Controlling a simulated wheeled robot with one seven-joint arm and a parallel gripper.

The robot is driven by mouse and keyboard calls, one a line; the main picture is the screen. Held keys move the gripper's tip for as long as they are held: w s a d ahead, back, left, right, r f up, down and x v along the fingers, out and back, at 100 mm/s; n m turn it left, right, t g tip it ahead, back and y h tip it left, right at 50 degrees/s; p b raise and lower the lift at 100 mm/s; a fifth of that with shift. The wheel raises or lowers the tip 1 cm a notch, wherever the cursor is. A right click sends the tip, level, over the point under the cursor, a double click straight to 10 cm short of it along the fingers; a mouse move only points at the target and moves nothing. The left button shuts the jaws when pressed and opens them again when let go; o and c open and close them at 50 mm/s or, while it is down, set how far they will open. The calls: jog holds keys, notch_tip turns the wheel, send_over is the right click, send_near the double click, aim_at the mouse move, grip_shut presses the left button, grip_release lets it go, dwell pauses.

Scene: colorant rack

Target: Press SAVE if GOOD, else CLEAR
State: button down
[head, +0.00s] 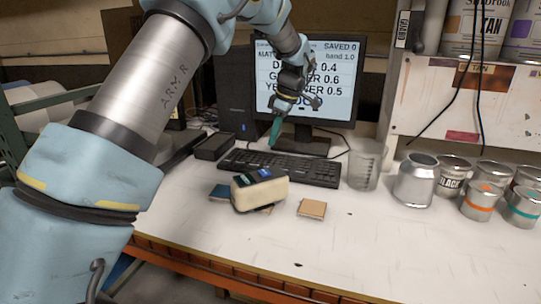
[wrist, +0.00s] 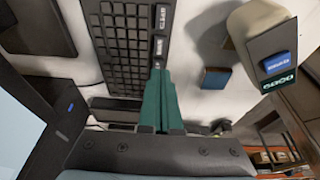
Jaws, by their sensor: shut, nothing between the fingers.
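The monitor (head: 335,75) shows "SAVED 0", "band 1.0" and three rows ending 0.4, 0.6 and 0.5. Below them is a large word partly hidden by my arm; only letters like "OO" show. The black keyboard (head: 285,167) lies in front of it; it also shows in the wrist view (wrist: 125,45). Two labelled keys stand near its edge in the wrist view: one (wrist: 163,15) looks like CLEAR, the other (wrist: 158,46) like SAVE, though the lettering is small. My gripper (head: 273,143) is shut and empty, its teal fingers (wrist: 158,75) pointing at the keyboard close to the nearer labelled key. Contact cannot be told.
A cream device (head: 260,194) with a dark top and blue button stands in front of the keyboard. A clear beaker (head: 364,168) and several cans (head: 416,180) stand at right. The front of the table is clear.

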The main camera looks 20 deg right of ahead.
jog(key=p+x, duration=0.1)
jog(key=x, duration=0.3)
jog(key=s+p+x, duration=0.1)
jog(key=x, duration=0.2)
jog(key=shift+w+d+f+p, duration=0.1)
jog(key=shift+d+f+p, duration=0.2)
jog(key=shift+p, duration=0.05)
jog(key=shift+f, duration=0.1)
